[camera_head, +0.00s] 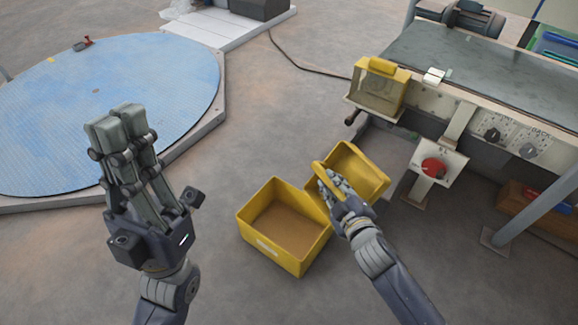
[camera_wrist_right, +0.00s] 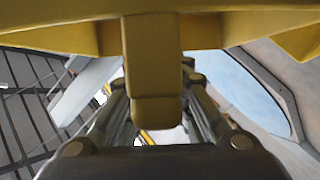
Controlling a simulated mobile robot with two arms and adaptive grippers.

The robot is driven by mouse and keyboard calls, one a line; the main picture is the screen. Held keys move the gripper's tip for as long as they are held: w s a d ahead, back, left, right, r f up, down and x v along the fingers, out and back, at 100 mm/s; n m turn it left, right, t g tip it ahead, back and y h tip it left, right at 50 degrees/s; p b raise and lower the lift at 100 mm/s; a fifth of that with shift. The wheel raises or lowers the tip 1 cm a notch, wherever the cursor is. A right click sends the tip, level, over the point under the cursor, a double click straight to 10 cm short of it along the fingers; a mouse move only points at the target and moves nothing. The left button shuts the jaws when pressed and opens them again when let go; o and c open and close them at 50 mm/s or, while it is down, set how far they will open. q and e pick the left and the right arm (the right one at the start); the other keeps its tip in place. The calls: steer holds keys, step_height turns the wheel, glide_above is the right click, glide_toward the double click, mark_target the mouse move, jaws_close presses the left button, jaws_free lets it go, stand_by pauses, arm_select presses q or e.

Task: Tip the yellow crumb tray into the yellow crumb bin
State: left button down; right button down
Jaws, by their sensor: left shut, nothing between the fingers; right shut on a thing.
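The yellow crumb tray (camera_head: 366,166) is tilted steeply beside and partly over the right edge of the yellow crumb bin (camera_head: 302,254). Its visible inside looks bare. My right gripper (camera_head: 336,184) is shut on the tray's yellow handle, and the fingers cover part of the tray. The handle (camera_wrist_right: 152,65) also crosses between the fingers in the right wrist view. The bin stands upright on the floor with a brown layer of crumbs inside. My left gripper (camera_head: 116,122) is shut and empty, well left of the bin and over the floor near the blue disc.
A conveyor (camera_head: 470,70) with a yellow-framed box (camera_head: 380,86) at its end stands at the upper right. A red knob (camera_head: 433,167) sits on a post right of the tray. A blue round platform (camera_head: 110,105) lies at the left. Floor left of the bin is clear.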

steer(key=w+a+m, duration=0.1)
steer(key=w+a+f+m+g+y, duration=0.1)
steer(key=a, duration=0.1)
steer(key=w+a+m+y, duration=0.1)
steer(key=shift+a+f+g+p, duration=0.3)
steer(key=shift+f+g+p, duration=0.05)
steer(key=shift+f+g, duration=0.05)
steer(key=w+a+m+g+y, duration=0.1)
steer(key=w+a+m, duration=0.2)
steer(key=a, duration=0.3)
steer(key=shift+w+a+m+p, duration=0.3)
steer(key=shift+w+p, duration=0.1)
steer(key=shift+w, duration=0.05)
